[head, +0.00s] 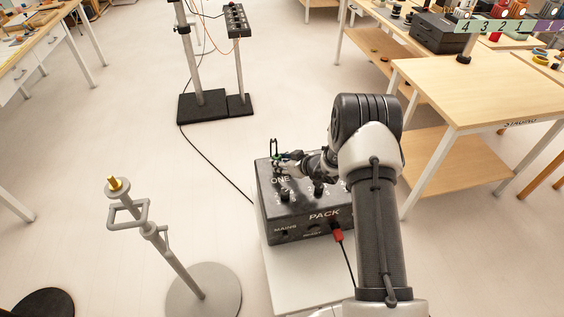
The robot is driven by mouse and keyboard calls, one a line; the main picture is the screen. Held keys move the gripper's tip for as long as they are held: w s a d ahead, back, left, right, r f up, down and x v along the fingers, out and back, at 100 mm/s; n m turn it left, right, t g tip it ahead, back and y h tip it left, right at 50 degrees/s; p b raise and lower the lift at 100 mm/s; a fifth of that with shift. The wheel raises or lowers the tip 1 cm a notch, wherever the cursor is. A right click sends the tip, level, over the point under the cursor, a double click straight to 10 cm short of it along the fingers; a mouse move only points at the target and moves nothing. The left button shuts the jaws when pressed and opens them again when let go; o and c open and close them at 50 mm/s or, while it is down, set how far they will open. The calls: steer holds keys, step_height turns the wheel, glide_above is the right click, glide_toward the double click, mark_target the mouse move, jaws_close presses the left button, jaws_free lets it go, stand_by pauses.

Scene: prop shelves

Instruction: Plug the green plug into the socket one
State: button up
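A dark box marked PACK (310,217) stands on a pale stand in the head view. The word ONE (280,180) is printed on its top, near the left edge. A socket-like dark fitting (284,196) shows just below that word. My gripper (280,158) is over the far left part of the box, just beyond the word ONE. A small bit of green (275,156), perhaps the green plug, shows at the gripper's tip. The fingers are too small and dark to tell whether they are shut on it. The height of the tip above the box is unclear.
A red plug (337,235) with a black cable is in the box's front. A wooden table (480,90) is at right. A black cable (215,165) runs over the floor to a post with a control panel (236,20).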

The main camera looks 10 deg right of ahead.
steer(key=shift+o, duration=1.4)
steer(key=shift+r, duration=0.15)
steer(key=shift+s+d+r, duration=0.2)
steer(key=shift+r, duration=0.05)
steer(key=v, duration=1.1)
steer(key=shift+s, duration=0.2)
